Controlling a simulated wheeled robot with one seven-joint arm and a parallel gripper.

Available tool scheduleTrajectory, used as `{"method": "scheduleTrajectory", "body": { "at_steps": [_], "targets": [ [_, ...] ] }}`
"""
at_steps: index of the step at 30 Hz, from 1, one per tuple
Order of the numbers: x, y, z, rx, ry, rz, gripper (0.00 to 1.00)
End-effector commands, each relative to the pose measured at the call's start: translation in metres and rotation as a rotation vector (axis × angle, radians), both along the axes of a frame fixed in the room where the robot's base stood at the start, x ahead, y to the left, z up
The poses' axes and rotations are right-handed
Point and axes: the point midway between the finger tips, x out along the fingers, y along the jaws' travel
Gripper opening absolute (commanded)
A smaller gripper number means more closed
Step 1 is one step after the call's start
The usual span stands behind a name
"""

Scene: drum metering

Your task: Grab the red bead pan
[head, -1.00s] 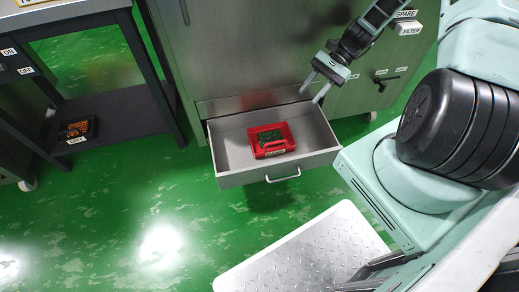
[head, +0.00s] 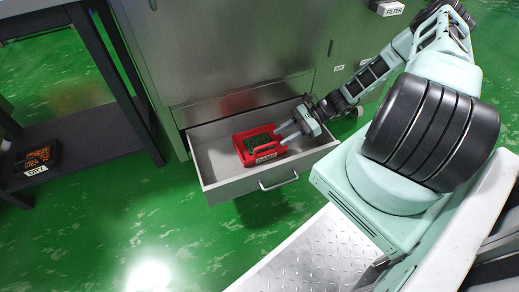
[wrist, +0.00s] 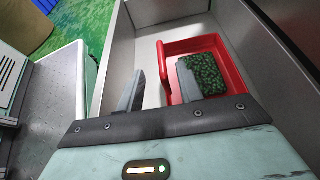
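The red bead pan (head: 240,149) lies in the pulled-out metal drawer (head: 225,188), with dark green beads in it and a label on its near side. In the wrist view the pan (wrist: 206,43) is right of centre. My gripper (head: 281,135) is at the pan's right side in the head view, with its fingers apart. In the wrist view my gripper (wrist: 160,68) has one finger left of the pan's near-left wall and the other overlapping its inside, beside the beads (wrist: 210,78). Contact with the pan cannot be told.
The drawer walls enclose the pan, and the cabinet front (head: 220,60) rises behind. Free drawer floor (head: 215,155) shows left of the pan. A dark shelf (head: 80,150) at left holds another pan with orange contents (head: 38,158). A chequered metal plate (head: 320,250) lies at the front.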

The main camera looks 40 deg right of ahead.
Motion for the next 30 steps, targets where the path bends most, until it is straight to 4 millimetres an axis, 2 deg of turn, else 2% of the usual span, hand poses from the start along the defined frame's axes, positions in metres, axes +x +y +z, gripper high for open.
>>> {"method": "scheduleTrajectory", "body": {
  "at_steps": [3, 10, 18, 27, 28, 30],
  "targets": [
    [0.004, 0.014, -0.008, 0.001, 0.0, 0.001, 0.36],
    [0.008, 0.028, -0.016, 0.002, -0.001, 0.002, 0.36],
    [0.019, 0.06, -0.031, 0.001, 0.0, 0.002, 0.36],
    [0.02, 0.064, -0.03, -0.001, -0.001, 0.0, 0.36],
    [0.02, 0.064, -0.03, -0.001, -0.001, 0.0, 0.34],
    [0.02, 0.064, -0.03, -0.001, -0.001, 0.0, 0.14]
  ]
}}
